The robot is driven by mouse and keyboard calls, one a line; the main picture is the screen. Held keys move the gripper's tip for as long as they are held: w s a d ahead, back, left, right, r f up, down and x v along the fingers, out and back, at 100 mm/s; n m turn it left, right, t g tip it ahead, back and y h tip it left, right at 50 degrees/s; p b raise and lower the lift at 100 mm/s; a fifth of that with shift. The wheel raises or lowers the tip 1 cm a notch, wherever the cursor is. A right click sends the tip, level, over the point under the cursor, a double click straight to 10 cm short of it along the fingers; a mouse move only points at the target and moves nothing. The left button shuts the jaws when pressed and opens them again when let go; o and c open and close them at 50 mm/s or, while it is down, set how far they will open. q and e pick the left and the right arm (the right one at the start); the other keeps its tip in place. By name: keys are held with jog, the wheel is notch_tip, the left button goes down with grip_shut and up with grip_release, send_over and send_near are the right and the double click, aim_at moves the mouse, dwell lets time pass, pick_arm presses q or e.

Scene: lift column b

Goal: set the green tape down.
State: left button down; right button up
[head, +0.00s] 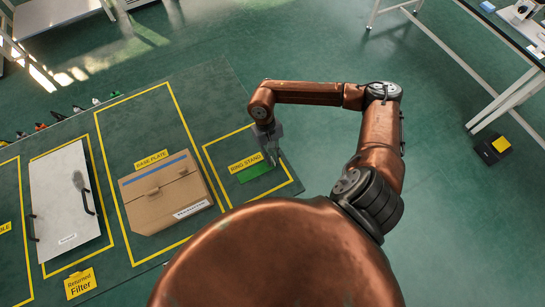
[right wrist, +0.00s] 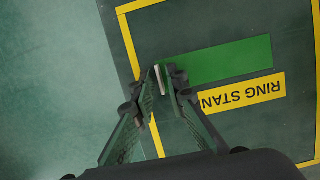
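A flat bright green strip, the green tape (head: 258,172), appears within the yellow-outlined ring stand area, beside its yellow label. It also shows in the right wrist view (right wrist: 232,60). My right gripper (head: 271,158) points down at one end of the strip. In the right wrist view, the fingertips (right wrist: 160,76) are close together and overlap the strip's near end. A thin pale sliver shows between them; I cannot tell whether they grip the tape or whether it touches the mat. My left gripper is in neither view.
The ring stand label (head: 246,162) lies beside the strip. A cardboard box (head: 160,204) sits in the base plate area to the left, and a white panel with dark handles (head: 62,190) farther left. The green table's right edge (head: 243,90) is close to my right arm.

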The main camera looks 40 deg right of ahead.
jog(key=shift+o, duration=0.8)
jog(key=shift+r, duration=0.1)
jog(key=v, duration=1.2)
jog(key=shift+s, duration=0.1)
jog(key=shift+c, duration=0.2)
dwell(0.3)
